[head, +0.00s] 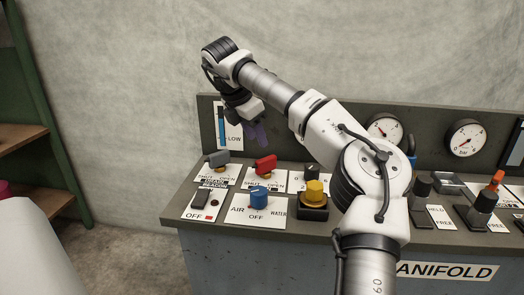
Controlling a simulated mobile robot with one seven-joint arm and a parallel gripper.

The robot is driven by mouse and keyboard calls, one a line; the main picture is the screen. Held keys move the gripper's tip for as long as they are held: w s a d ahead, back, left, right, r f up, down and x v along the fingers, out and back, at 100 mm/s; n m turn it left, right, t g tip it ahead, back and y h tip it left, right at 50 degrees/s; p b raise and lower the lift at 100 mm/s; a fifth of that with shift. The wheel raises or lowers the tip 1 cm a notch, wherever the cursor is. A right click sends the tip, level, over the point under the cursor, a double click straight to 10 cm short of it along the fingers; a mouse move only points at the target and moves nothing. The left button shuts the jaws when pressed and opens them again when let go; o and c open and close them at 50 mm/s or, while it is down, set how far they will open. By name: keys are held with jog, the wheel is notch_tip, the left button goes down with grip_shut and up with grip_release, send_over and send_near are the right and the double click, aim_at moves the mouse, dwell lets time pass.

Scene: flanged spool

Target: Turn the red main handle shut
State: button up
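The red handle (265,163) sits on a small orange base on a white plate at the back left of the panel. The plate is marked SHUT on its left and OPEN on its right. The handle lies roughly crosswise, its right end a little higher in the picture. My gripper (257,134) has purple fingers and hangs above and behind the red handle, apart from it as far as I can see. The fingers are small and dark here, so I cannot tell whether they are open or shut.
Left of the red handle is a grey handle (217,159) on a similar plate. In front are a blue knob (259,198), a yellow button (314,191) and a black switch (199,198). A LOW gauge (229,130) stands behind. My arm covers the panel's middle.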

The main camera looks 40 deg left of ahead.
jog(key=v, duration=0.4)
jog(key=shift+r, duration=0.2)
dwell(0.3)
